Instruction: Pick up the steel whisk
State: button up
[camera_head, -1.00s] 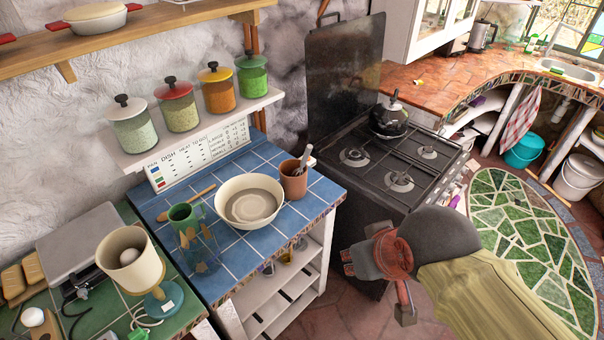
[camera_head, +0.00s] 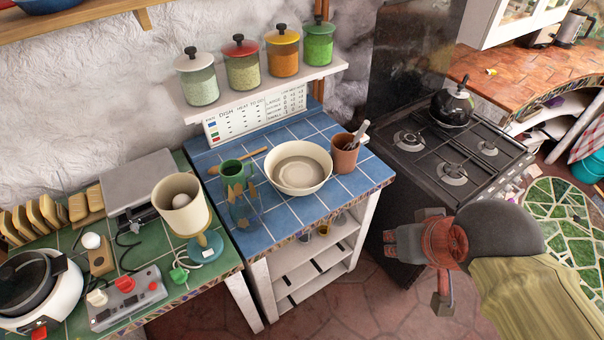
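I cannot clearly make out a whisk. A grey utensil (camera_head: 357,133) leans in a brown cup (camera_head: 344,158) at the right of the blue-tiled counter; its lower end is hidden in the cup, so I cannot tell whether it is the steel whisk. My gripper (camera_head: 412,248) is at the lower right, in front of the stove and right of the counter. It is apart from the cup, and I see nothing held in it. The angle does not show clearly how its fingers stand.
A cream bowl (camera_head: 300,167), green mug (camera_head: 232,173), clear glass (camera_head: 243,208) and wooden spoon (camera_head: 238,160) crowd the blue counter (camera_head: 290,212). Left are a lamp (camera_head: 183,205) and a control box (camera_head: 126,298). A kettle (camera_head: 452,106) sits on the stove (camera_head: 455,150). Jars (camera_head: 242,65) line the shelf above.

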aim_at(366, 123)
jog(key=i+l+z, duration=0.1)
jog(key=i+l, duration=0.55)
jog(key=i, duration=0.15)
